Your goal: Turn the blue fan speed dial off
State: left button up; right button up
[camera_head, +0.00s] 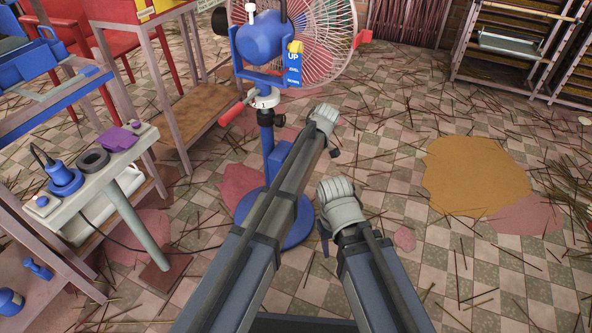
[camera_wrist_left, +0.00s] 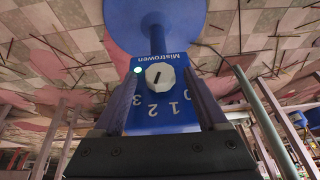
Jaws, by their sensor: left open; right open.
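The fan's blue control panel (camera_wrist_left: 155,122) fills the middle of the left wrist view, with its printing upside down. On it is a whitish dial (camera_wrist_left: 160,77) with a dark pointer mark; the digits 1, 2 and 3 are printed below. A green light is lit beside it. My left gripper (camera_wrist_left: 162,80) is open, its fingers on either side of the dial; I cannot tell whether they touch it. In the head view the blue fan (camera_head: 262,40) stands upright, and my left arm hides part of its stand. My right gripper (camera_head: 340,202) is open, low and to the right of the fan.
A narrow side table (camera_head: 95,178) at left holds a blue plug, a dark ring and a purple item. A wooden bench (camera_head: 205,115) stands behind it. Drying racks (camera_head: 510,50) are at the upper right. Thin sticks litter the tiled floor. The round fan base (camera_head: 298,226) rests on it.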

pick_arm(q)
jog(key=shift+f, duration=0.1)
jog(key=shift+c, duration=0.3)
grip_shut()
dwell(0.4)
